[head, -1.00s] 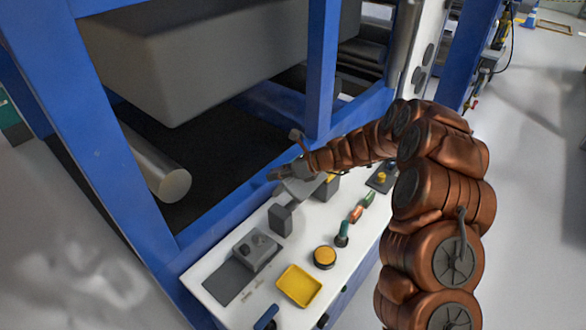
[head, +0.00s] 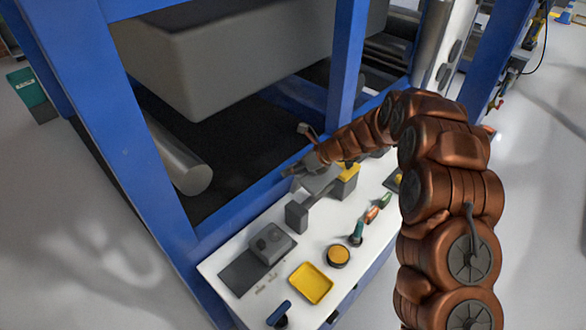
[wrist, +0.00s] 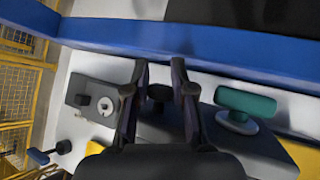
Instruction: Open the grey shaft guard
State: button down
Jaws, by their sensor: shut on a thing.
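The grey shaft guard (head: 318,184) is a flat grey cover on the white bench, between a dark grey post (head: 297,216) and a grey block with a yellow top (head: 347,176). My gripper (head: 288,171) is at its far left edge, beside the blue beam. In the wrist view my gripper (wrist: 160,70) has its two fingers on either side of a small dark round knob (wrist: 160,92), which looks like part of the guard. A dark grey surface spreads below the fingers. The guard looks tilted, but its exact angle is hard to tell.
On the white bench (head: 330,215) are a grey control box (head: 270,243), a yellow tray (head: 311,283), a yellow round button (head: 338,255) and a teal-handled tool (head: 357,233). A blue frame post (head: 346,70) rises behind. A teal handle (wrist: 245,104) shows right of my fingers.

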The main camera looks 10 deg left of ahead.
jog(key=shift+d+f, duration=0.2)
jog(key=shift+f, duration=0.1)
jog(key=c, duration=1.2)
grip_release()
jog(key=shift+w, duration=0.1)
jog(key=shift+o, duration=1)
jog(key=shift+r, duration=0.1)
jog(key=shift+a, duration=0.1)
jog(key=shift+r, duration=0.1)
jog(key=v, duration=1.2)
